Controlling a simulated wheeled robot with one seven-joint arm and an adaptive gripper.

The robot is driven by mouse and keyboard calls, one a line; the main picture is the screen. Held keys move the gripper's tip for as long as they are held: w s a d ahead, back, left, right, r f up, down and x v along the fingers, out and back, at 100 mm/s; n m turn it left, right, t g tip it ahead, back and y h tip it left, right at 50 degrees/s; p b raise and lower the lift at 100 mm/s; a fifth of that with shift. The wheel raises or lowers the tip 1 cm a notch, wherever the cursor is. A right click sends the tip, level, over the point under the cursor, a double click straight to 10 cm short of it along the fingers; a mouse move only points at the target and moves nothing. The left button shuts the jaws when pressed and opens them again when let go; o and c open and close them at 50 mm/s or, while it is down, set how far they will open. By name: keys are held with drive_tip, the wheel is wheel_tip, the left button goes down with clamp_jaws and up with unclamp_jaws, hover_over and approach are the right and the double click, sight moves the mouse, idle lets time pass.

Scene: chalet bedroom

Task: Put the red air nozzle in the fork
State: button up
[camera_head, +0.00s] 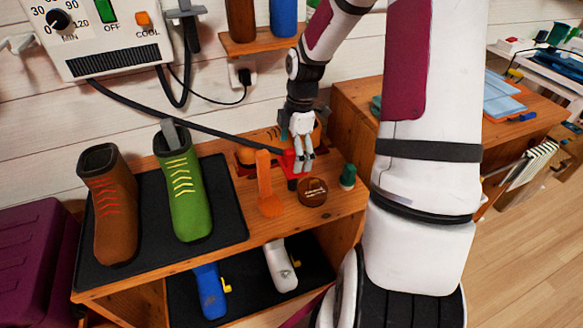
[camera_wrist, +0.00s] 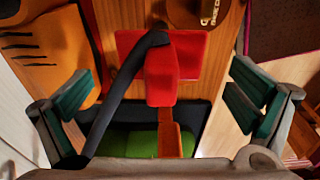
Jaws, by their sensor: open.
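The red air nozzle (camera_wrist: 165,75) shows in the wrist view, with a dark hose (camera_wrist: 118,88) running up to it. A wider red piece (camera_wrist: 191,48) lies behind it; I cannot tell whether this is the fork. In the head view the red parts (camera_head: 291,163) are at the back of the bench top, partly hidden by my gripper (camera_head: 302,160). My gripper is open above them, and in the wrist view its fingers (camera_wrist: 162,98) stand wide on both sides of the nozzle. No contact with the nozzle is visible.
An orange shoehorn (camera_head: 267,186), a round brown tin (camera_head: 313,192) and a small green object (camera_head: 348,176) stand nearby. A brown boot (camera_head: 110,210) and a green boot (camera_head: 189,205) stand on the dark mat (camera_head: 231,218) at left. An orange shoe (camera_wrist: 40,48) is beside the nozzle.

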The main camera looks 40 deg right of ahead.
sight(291, 165)
drive_tip(key=f, duration=0.3)
drive_tip(key=f+b, duration=0.1)
drive_tip(key=shift+a+f, duration=0.3)
drive_tip(key=shift+f, duration=0.05)
drive_tip(key=shift+c, duration=0.6)
drive_tip(key=shift+r, duration=0.1)
drive_tip(key=c, duration=1.3)
